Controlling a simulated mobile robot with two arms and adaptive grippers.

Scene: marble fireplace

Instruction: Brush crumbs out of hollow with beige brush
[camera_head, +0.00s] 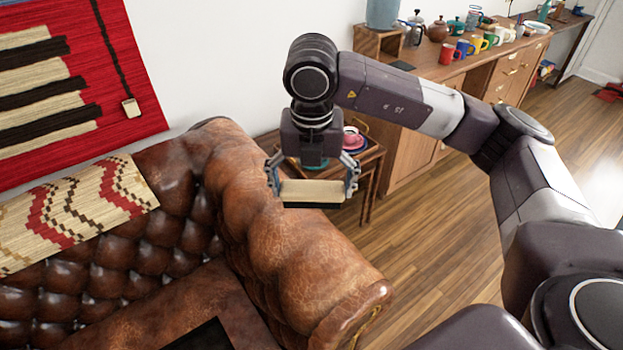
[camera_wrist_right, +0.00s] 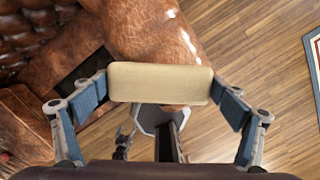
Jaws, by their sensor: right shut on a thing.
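My right gripper (camera_head: 312,182) is shut on the beige brush (camera_head: 312,190), one finger at each end. The brush is a beige block with a dark strip of bristles along its lower side. It is held level, in the air, near the rolled arm of the brown leather sofa (camera_head: 300,262) in the head view. In the right wrist view the brush (camera_wrist_right: 160,83) spans between the blue finger pads. A flat black rectangle (camera_head: 205,336) lies on the sofa seat at the bottom edge. I cannot make out crumbs or a hollow.
A small wooden side table (camera_head: 370,160) with dishes stands behind the gripper. A long wooden sideboard (camera_head: 430,105) carries mugs and pots. A patterned cloth (camera_head: 75,210) drapes the sofa back. Wooden floor (camera_head: 420,250) is open right of the sofa.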

